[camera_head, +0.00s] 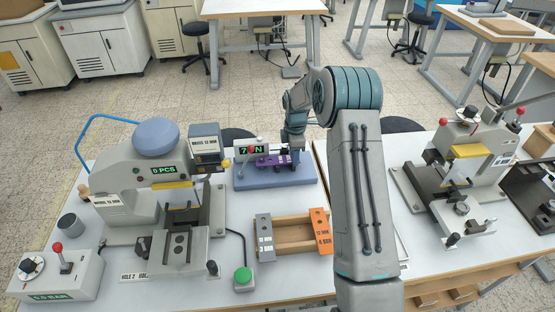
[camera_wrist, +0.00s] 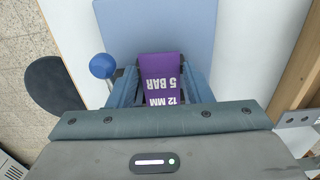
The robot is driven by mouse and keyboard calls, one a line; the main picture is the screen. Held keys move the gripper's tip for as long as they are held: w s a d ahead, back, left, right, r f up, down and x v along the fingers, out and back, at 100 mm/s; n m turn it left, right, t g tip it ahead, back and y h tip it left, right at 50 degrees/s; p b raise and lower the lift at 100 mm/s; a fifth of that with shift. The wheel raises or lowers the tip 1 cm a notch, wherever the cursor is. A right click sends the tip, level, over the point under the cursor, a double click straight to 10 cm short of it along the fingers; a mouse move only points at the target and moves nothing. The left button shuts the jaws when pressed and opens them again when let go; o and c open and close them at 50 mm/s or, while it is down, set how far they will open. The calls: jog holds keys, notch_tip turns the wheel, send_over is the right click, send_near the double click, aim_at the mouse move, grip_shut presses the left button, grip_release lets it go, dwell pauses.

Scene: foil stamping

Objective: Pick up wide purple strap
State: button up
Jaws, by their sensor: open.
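The wide purple strap (camera_wrist: 160,70) shows in the wrist view with white lettering "12 MM 5 BAR", which appears upside down. In the head view the purple strap (camera_head: 270,161) lies on a small fixture with a "7 N" display, on a blue base (camera_head: 250,183). My gripper (camera_wrist: 161,82) is open, with one blue-grey finger on each side of the strap. I cannot tell whether the fingers touch it. The near end of the strap is hidden by the gripper body. In the head view my gripper (camera_head: 293,155) is over the right part of the fixture.
A blue ball knob (camera_wrist: 102,66) stands just left of the fingers. In front of the blue base, a wooden rack (camera_head: 291,248) holds a grey strap (camera_head: 264,238) and an orange strap (camera_head: 320,231). Stamping presses stand left (camera_head: 130,185) and right (camera_head: 470,165).

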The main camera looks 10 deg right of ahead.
jog(key=shift+f, duration=0.1)
jog(key=c, duration=0.6)
jog(key=shift+r, duration=0.35)
notch_tip(320, 180, up, 4)
jog(key=shift+d+f+b, duration=0.1)
jog(key=shift+b, duration=0.75)
jog(key=s+d+r, duration=0.2)
jog(key=d, duration=0.1)
jog(key=s+d+r+b, duration=0.1)
jog(key=s+d+r, duration=0.1)
jog(key=d, duration=0.1)
jog(key=s+d+r+b, duration=0.1)
jog(key=s+d+r, duration=0.1)
jog(key=d, duration=0.1)
jog(key=shift+s+d+r, duration=0.2)
jog(key=shift+s+r, duration=0.2)
